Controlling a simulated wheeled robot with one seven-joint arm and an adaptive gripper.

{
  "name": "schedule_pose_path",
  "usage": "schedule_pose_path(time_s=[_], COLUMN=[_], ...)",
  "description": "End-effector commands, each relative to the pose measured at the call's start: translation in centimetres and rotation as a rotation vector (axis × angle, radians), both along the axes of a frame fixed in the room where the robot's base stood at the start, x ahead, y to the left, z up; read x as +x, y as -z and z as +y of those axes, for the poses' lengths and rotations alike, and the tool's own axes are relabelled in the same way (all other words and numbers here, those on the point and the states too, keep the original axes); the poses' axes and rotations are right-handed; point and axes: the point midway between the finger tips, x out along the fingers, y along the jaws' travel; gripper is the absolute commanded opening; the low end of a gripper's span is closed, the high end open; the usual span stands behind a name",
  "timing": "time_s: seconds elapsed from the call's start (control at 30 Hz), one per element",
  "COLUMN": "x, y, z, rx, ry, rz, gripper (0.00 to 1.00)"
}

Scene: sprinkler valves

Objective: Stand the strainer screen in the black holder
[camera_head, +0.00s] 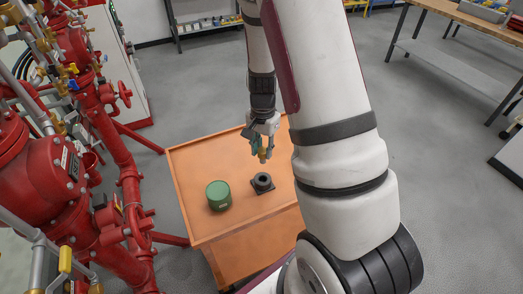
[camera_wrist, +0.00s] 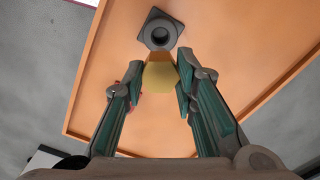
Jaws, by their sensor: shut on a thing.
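The black holder (camera_head: 263,187) stands on the orange table, a square base with a round raised collar and an open hole. In the wrist view the holder (camera_wrist: 150,38) lies ahead of the fingertips, its hole empty. My gripper (camera_head: 262,150) is above the table, just behind the holder in the head view. In the wrist view my gripper (camera_wrist: 161,75) is shut on a brass-yellow piece, which I take as the strainer screen (camera_wrist: 160,79). It also shows small below the fingers in the head view (camera_head: 263,156). Its lower end appears apart from the holder.
A green cylinder (camera_head: 218,195) stands left of the holder on the orange table (camera_head: 190,160), which has a raised rim. Red pipes and valves (camera_head: 60,180) crowd the left side. A small red thing is partly hidden behind a finger in the wrist view.

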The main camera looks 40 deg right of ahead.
Motion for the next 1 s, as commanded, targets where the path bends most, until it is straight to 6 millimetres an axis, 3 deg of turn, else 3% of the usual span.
schedule_pose_path(time_s=[0.27, 1.0], x=[0.1, 0.1], y=[1.0, 7.2], z=[0.0, 0.0], rx=[0.0, 0.001], ry=[0.001, 0.001], rz=[0.0, 0.0], gripper=[0.0, 0.0])
